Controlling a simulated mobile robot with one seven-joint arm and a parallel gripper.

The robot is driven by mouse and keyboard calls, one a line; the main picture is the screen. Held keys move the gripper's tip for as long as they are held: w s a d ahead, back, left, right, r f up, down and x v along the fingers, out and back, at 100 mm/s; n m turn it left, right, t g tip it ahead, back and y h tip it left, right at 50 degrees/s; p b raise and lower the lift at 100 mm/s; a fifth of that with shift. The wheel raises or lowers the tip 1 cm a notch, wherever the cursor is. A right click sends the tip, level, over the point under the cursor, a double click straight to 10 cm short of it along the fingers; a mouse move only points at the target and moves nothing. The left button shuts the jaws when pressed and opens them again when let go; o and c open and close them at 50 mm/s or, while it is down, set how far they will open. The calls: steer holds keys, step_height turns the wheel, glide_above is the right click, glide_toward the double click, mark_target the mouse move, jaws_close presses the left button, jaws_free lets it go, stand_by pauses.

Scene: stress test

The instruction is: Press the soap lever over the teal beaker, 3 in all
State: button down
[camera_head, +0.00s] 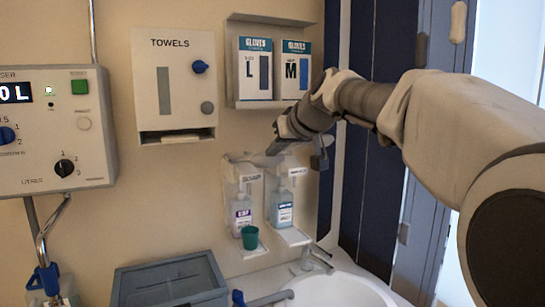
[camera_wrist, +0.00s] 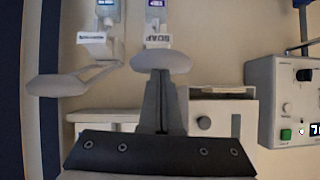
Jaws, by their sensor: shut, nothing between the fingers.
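The teal beaker (camera_head: 250,238) stands upright on the small shelf below the left wall dispenser, labelled SOAP. That dispenser holds a bottle with a purple label (camera_head: 242,218). The soap lever (camera_wrist: 161,61) is a pale oval paddle in the wrist view, just below the SOAP label (camera_wrist: 158,39). My gripper (camera_head: 275,149) is shut and empty, above the dispensers. In the wrist view, my fingertips (camera_wrist: 160,76) meet the paddle's edge; I cannot tell whether they touch it. The beaker is not visible in the wrist view.
A second dispenser with a blue-labelled bottle (camera_head: 282,208) stands close on the right; its lever (camera_wrist: 57,85) is beside the soap lever. Glove boxes (camera_head: 255,68), a towel dispenser (camera_head: 174,85) and a control box (camera_head: 52,130) are on the wall. A sink (camera_head: 340,291) lies below.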

steer(key=shift+s+d+f+b, duration=0.1)
steer(key=shift+s+f+b, duration=0.1)
steer(key=shift+f+b, duration=0.7)
steer(key=shift+s+d+f+b, duration=0.1)
steer(key=shift+s+f+b, duration=0.1)
steer(key=shift+f+b, duration=0.7)
steer(key=w+r+p+v, duration=0.1)
steer(key=p+v, duration=0.1)
steer(key=v, duration=1.1)
steer(key=shift+r, duration=0.2)
steer(key=shift+s+a, duration=0.1)
